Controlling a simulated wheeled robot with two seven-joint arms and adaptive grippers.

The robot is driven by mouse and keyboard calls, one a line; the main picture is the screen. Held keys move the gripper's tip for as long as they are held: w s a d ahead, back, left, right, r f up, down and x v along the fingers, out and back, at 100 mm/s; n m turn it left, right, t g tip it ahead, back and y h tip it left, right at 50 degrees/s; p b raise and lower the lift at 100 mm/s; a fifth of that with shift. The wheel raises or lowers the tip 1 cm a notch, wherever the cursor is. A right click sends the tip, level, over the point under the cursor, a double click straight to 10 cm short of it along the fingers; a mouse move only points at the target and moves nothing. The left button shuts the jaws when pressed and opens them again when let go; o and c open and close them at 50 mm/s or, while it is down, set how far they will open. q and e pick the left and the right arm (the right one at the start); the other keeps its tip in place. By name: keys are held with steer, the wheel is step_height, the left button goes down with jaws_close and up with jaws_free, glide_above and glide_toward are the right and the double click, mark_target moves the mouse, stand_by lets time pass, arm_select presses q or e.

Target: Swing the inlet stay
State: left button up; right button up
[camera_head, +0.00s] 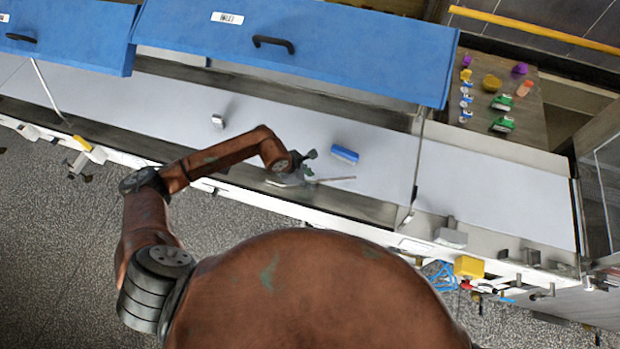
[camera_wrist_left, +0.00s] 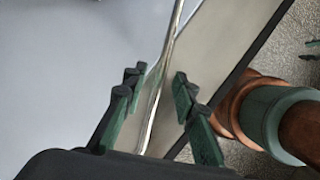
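My left gripper (camera_head: 302,174) is low over the front edge of the pale belt, in the middle of the head view. In the left wrist view its two green fingers (camera_wrist_left: 158,80) are apart, with a thin shiny metal rod (camera_wrist_left: 153,112) running between them. A gap shows on each side of the rod, so the fingers do not appear closed on it. In the head view a thin rod (camera_head: 338,179) sticks out to the right of the gripper. I cannot tell for sure that it is the inlet stay. My right gripper is not in view.
Blue hoods (camera_head: 340,47) hang raised over the belt (camera_head: 470,190). An upright thin stay (camera_head: 417,155) stands right of my gripper, and another (camera_head: 46,88) at far left. A blue brush (camera_head: 344,154) and small metal block (camera_head: 218,121) lie on the belt. A side table (camera_head: 540,122) holds small items.

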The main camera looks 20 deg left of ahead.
arm_select(q)
steer(key=shift+w+d+f, duration=0.15)
steer(key=shift+d+f, duration=0.05)
steer(key=shift+f, duration=0.4)
jaws_close()
stand_by(0.3)
